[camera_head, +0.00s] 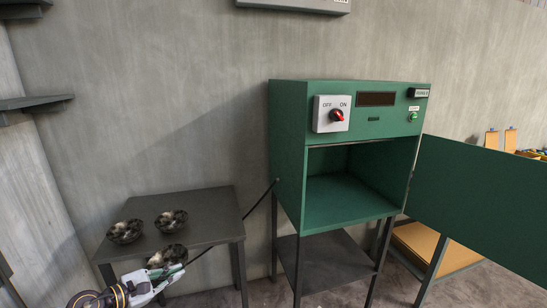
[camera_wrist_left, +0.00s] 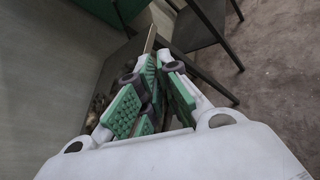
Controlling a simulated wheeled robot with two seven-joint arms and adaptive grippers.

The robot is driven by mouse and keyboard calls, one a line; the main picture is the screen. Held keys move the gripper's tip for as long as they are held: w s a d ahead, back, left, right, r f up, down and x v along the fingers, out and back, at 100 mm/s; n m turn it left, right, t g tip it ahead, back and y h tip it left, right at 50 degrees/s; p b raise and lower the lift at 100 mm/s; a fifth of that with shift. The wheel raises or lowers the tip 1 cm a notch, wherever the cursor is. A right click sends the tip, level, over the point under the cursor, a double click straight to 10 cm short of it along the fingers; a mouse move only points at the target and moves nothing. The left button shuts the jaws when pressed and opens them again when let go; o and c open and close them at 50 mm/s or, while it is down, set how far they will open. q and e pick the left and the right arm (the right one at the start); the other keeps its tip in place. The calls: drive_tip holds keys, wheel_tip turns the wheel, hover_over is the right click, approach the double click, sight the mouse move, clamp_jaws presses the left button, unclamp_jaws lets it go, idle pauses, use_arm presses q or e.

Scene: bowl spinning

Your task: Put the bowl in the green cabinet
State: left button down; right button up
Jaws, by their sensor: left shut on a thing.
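The green cabinet (camera_head: 290,125) stands right of centre in the head view, its door (camera_head: 480,195) swung open to the right and its compartment (camera_head: 345,190) empty. A dark mottled bowl (camera_head: 165,252) is at the front edge of the black table. My right gripper is out of view.
The black table (camera_head: 205,205) has bare room at its right. A thin dark rod (camera_head: 262,197) slants up between table and cabinet. The cabinet front has an OFF/ON switch (camera_head: 332,114). A wooden-topped table (camera_head: 425,245) stands behind the open door.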

use_arm(q)
drive_tip(key=shift+d, duration=0.1)
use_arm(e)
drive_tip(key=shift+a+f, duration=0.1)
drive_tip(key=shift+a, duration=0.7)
use_arm(q)
drive_tip(key=shift+w+d+f, duration=0.1)
drive_tip(key=shift+d, duration=0.05)
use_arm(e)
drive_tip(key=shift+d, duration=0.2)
use_arm(q)
drive_tip(key=shift+d+f+n+t+y, duration=0.15)
drive_tip(key=shift+n+t+y, duration=0.15)
drive_tip(key=shift+n+y, duration=0.1)
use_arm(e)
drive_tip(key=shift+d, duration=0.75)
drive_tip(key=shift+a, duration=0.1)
